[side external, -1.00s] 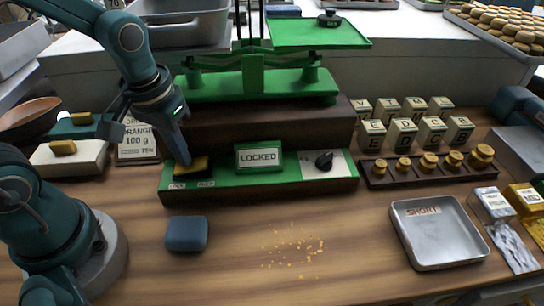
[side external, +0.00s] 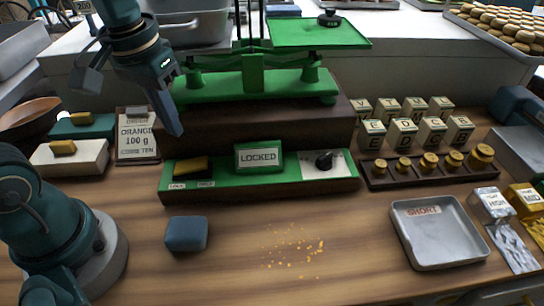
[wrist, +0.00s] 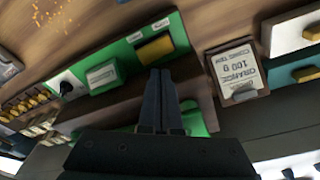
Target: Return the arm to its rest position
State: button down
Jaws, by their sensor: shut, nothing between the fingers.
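My gripper (side external: 175,131) is shut and empty, in the air in front of the dark base of the green balance scale, above the left end of the green control panel. In the wrist view my gripper (wrist: 160,72) shows its two fingers together, with the yellow block (wrist: 156,50) just beyond the tips. In the side view the yellow block (side external: 191,167) sits at the left end of the green panel (side external: 220,177), below my fingertips and apart from them. The panel bears a sign reading LOCKED (side external: 259,156) and a black knob (side external: 324,160).
The green scale (side external: 255,82) stands behind. A blue block (side external: 186,233), crumbs (side external: 295,250) and a metal tray (side external: 437,235) are in front. Brass weights (side external: 430,163) stand right.

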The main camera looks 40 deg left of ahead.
jog(key=s+d+r+m+t, duration=0.2)
jog(key=s+m+t, duration=0.1)
jog(key=s, duration=0.3)
jog(key=shift+d+t, duration=0.25)
jog(key=shift+t, duration=0.15)
dwell(0.9)
